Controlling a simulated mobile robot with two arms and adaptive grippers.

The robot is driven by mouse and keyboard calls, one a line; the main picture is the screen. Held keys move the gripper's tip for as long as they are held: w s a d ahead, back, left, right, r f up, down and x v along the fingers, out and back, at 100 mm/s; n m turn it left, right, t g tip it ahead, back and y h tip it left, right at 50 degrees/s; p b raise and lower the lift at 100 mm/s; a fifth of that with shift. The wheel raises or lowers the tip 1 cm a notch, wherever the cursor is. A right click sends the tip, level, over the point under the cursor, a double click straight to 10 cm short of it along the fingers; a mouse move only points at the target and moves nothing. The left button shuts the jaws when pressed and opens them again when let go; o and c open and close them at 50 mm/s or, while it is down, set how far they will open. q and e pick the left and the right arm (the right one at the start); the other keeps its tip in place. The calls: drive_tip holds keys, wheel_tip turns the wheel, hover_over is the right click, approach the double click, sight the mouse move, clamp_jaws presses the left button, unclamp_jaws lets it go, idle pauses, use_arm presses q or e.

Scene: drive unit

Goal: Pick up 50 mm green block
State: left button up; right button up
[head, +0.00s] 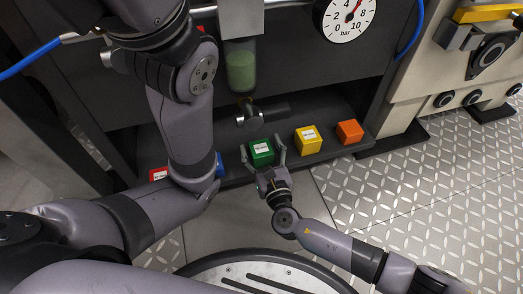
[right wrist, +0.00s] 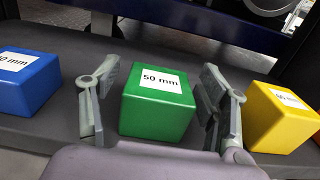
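The green block (head: 260,153) sits on a dark ledge, and its white "50 mm" label reads clearly in the right wrist view (right wrist: 157,105). My right gripper (head: 263,158) is open, with one finger on each side of the green block. In the right wrist view a gap shows between the block and the left finger, and a narrower one by the right finger. The block still rests on the ledge. My left arm rises across the left of the head view; its gripper is not visible.
A blue block (right wrist: 26,82) stands left of the green one, and a yellow block (head: 308,140) stands right. An orange block (head: 349,132) and a partly hidden red block (head: 158,174) share the ledge (head: 330,155). A green-filled bowl (head: 240,68) and a gauge (head: 346,15) are above.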

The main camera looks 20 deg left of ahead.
drive_tip(key=c, duration=1.4)
drive_tip(key=shift+r, duration=0.1)
drive_tip(key=shift+c, duration=0.6)
